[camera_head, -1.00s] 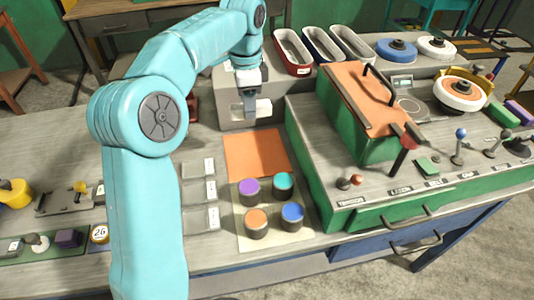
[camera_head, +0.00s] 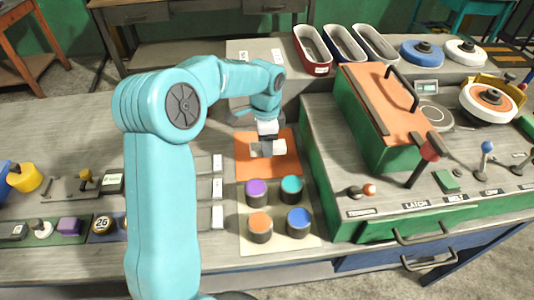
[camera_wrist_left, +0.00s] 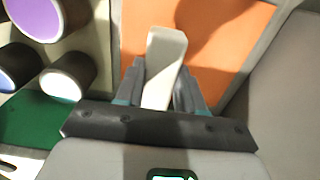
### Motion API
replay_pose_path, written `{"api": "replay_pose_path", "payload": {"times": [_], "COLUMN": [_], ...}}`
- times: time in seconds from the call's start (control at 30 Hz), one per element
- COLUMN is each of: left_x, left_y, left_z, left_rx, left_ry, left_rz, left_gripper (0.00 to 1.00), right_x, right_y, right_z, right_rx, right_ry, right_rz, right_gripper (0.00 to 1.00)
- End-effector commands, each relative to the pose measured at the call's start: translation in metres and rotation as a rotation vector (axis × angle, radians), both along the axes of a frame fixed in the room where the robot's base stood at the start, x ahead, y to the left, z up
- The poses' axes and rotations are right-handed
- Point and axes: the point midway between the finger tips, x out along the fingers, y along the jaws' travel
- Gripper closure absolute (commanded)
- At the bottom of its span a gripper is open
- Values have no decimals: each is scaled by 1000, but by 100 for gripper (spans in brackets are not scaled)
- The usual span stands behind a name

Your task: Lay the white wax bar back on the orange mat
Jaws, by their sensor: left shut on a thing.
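The orange mat (camera_head: 250,170) lies flat on the bench, left of the green-sided cabinet; it also fills the upper part of the left wrist view (camera_wrist_left: 225,35). My left gripper (camera_head: 267,143) is over the mat, pointing down. It is shut on the white wax bar (camera_head: 275,149), which shows between the two fingers in the left wrist view (camera_wrist_left: 165,55). The bar is over the mat; I cannot tell whether it touches the mat. My right gripper is not in view.
Several round pots with coloured tops, such as the purple one (camera_head: 257,191), stand just in front of the mat. The green cabinet with an orange top (camera_head: 375,115) rises at the right. Three long bins, including a red one (camera_head: 312,48), stand behind.

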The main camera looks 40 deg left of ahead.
Motion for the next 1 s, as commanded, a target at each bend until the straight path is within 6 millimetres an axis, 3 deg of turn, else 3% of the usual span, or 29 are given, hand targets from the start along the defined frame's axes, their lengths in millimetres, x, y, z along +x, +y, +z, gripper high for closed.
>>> {"api": "replay_pose_path", "payload": {"times": [0.3,0.7,0.73,0.8,1.0], "left_x": [2,3,3,3,3], "left_y": [0,0,0,0,0], "left_z": [-43,-49,-49,-48,-48], "left_rx": [-1,0,-1,-1,-1], "left_ry": [2,0,1,1,1], "left_rz": [0,0,0,0,0], "left_gripper": [93,93,59,37,37], "right_x": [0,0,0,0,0], "right_y": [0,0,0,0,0], "right_z": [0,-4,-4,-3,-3], "right_rx": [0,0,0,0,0], "right_ry": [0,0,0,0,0], "right_rz": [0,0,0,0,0], "right_gripper": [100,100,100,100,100]}}
